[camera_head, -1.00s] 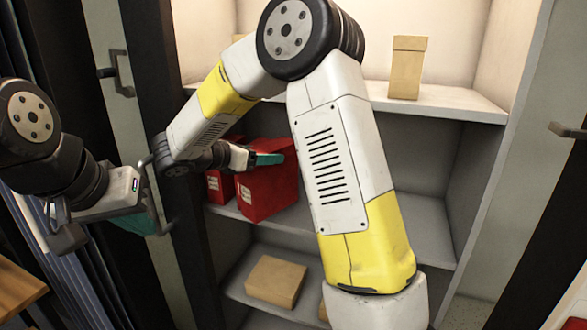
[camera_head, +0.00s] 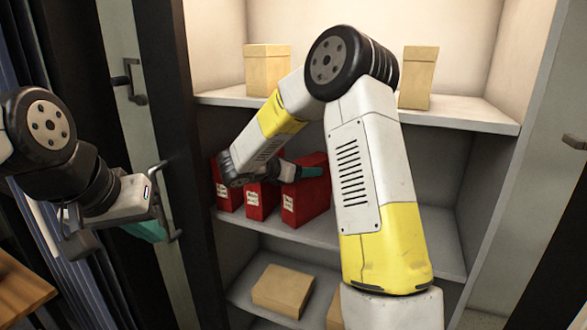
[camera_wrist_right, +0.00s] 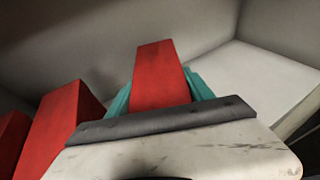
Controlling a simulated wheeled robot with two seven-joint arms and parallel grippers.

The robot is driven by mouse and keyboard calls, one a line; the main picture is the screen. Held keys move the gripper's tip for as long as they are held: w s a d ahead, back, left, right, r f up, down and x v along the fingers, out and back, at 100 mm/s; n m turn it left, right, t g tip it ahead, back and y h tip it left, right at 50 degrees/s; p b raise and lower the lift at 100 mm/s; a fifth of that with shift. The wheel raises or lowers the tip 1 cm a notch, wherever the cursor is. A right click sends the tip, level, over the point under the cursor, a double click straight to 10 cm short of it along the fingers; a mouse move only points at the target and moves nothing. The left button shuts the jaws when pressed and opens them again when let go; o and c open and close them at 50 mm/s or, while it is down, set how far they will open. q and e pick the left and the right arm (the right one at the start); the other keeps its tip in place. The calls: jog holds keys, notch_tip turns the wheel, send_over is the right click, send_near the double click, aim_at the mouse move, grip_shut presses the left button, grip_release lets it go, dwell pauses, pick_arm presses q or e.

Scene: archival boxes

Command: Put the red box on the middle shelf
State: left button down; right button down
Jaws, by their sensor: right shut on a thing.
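My right gripper (camera_head: 308,171) reaches into the cabinet and is shut on a red box (camera_head: 307,198) with a white label. In the right wrist view this red box (camera_wrist_right: 157,75) stands between the teal fingers. The box is upright at the middle shelf (camera_head: 400,235), right of two other red boxes; I cannot tell whether its base touches the shelf. The nearer neighbour (camera_head: 256,201) and the far-left one (camera_head: 228,196) stand on the shelf. My left gripper (camera_head: 145,229) is outside the cabinet, by the door handle; its finger opening is hidden.
Tan boxes stand on the top shelf, one at left (camera_head: 267,72) and one at right (camera_head: 417,78). Another tan box (camera_head: 283,290) lies on the bottom shelf, with a second partly hidden. The middle shelf is clear to the right. A door handle (camera_head: 168,205) is near my left gripper.

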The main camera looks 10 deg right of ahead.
jog(key=shift+c, duration=2)
grip_release()
